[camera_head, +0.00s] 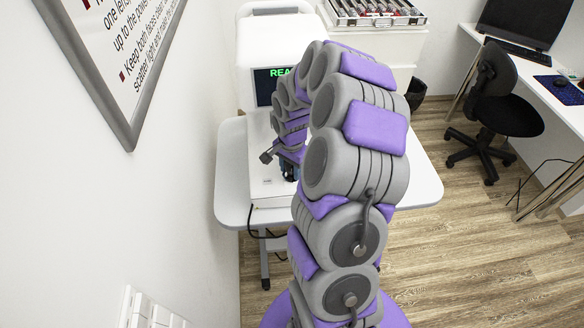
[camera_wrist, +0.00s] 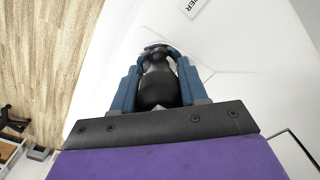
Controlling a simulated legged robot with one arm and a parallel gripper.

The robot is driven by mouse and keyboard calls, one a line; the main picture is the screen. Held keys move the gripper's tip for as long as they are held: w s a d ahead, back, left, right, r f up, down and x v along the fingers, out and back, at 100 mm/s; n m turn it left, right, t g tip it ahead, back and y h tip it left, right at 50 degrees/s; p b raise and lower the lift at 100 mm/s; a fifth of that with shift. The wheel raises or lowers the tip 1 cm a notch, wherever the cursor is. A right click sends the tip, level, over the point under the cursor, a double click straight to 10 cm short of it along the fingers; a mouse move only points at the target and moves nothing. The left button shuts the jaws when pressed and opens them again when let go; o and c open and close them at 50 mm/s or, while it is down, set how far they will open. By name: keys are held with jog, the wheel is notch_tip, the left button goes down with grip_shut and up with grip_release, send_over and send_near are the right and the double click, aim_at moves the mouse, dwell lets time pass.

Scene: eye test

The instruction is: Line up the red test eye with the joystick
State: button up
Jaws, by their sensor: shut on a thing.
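The joystick (camera_wrist: 157,88) is black with a rounded body and stands between the blue fingers of my gripper (camera_wrist: 161,58) in the wrist view. The fingers are shut on it from both sides. In the head view my gripper (camera_head: 289,172) is low over the white device on the table, and my arm hides most of the area around it. The screen (camera_head: 266,88) is dark with green letters starting "REA"; the rest is behind my arm. I see no red test eye in either view.
The white table (camera_head: 232,180) has free room at its left edge. A wall with a framed sign (camera_head: 125,65) is close on the left. A case of small items (camera_head: 375,20) sits on a cabinet behind. A black chair (camera_head: 505,108) and a desk (camera_head: 560,125) stand right.

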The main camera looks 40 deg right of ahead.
jog(key=shift+a, duration=0.1)
jog(key=o, duration=1.2)
jog(key=shift+c, duration=0.2)
notch_tip(320, 180, up, 17)
jog(key=p, duration=0.3)
jog(key=shift+r, duration=0.15)
